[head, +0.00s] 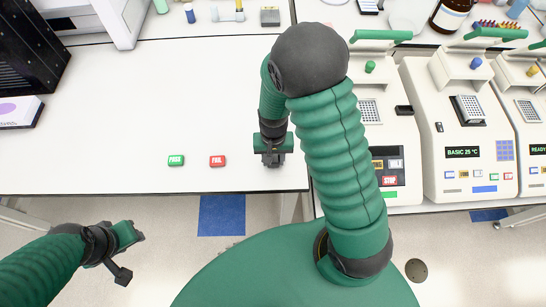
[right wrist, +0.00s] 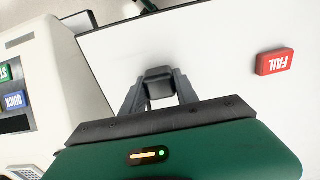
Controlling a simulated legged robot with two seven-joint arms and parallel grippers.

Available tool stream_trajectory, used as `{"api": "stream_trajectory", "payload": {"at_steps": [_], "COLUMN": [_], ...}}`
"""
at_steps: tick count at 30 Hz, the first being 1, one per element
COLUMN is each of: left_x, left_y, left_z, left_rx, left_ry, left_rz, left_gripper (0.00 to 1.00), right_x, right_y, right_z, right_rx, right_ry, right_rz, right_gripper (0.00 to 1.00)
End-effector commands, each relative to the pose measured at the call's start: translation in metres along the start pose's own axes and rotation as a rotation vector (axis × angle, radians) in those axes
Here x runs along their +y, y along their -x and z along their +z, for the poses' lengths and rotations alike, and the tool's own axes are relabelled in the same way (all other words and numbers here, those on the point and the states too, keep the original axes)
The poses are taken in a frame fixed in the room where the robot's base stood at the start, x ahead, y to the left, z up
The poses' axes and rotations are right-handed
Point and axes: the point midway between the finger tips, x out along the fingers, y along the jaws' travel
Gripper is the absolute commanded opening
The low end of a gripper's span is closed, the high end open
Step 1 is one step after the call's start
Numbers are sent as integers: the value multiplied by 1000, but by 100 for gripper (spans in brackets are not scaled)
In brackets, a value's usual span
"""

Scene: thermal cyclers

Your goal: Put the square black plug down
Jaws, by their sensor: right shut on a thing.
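My right gripper (head: 272,161) is over the white table near its front right corner. In the right wrist view its two dark fingers (right wrist: 158,88) are shut on the square black plug (right wrist: 157,76), which shows between the fingertips. I cannot tell whether the plug touches the table top. In the head view the plug is too small and dark to make out from the fingers. My left gripper (head: 138,235) hangs at the lower left, over the floor and away from the table; its jaws are too small to read.
The white table (head: 120,120) is largely clear. A red FAIL button (head: 217,161) lies left of my right gripper, with a green PASS button (head: 176,160) farther left. Several thermal cyclers (head: 450,180) stand to the right. A dark block (head: 270,17) is at the back.

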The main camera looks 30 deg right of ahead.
Motion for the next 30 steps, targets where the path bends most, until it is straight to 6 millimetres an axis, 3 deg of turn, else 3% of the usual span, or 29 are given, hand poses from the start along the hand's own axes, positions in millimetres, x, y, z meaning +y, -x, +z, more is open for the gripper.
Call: {"api": "stream_trajectory", "payload": {"at_steps": [8, 9, 14, 23, 26, 30], "left_x": [0, 0, 0, 0, 0, 0], "left_y": [-6, -6, -5, -4, 6, 0], "left_z": [2, 1, 1, 1, -1, 0], "left_rx": [0, 0, 0, 0, 0, 0], "left_ry": [0, 0, 0, 0, 0, 0], "left_rz": [0, 0, 0, 0, 0, 0], "left_gripper": [36, 36, 36, 36, 36, 36], "right_x": [0, 0, 0, 0, 0, -1], "right_y": [-10, -9, -9, -6, 8, 36], "right_z": [-1, -1, 0, 0, -1, -2], "right_rx": [0, 0, 0, 0, 1, 7], "right_ry": [0, 0, 0, 0, 0, 0], "right_rz": [0, 0, 0, 0, 0, -4], "right_gripper": [0, 38, 57, 57, 57, 57]}}
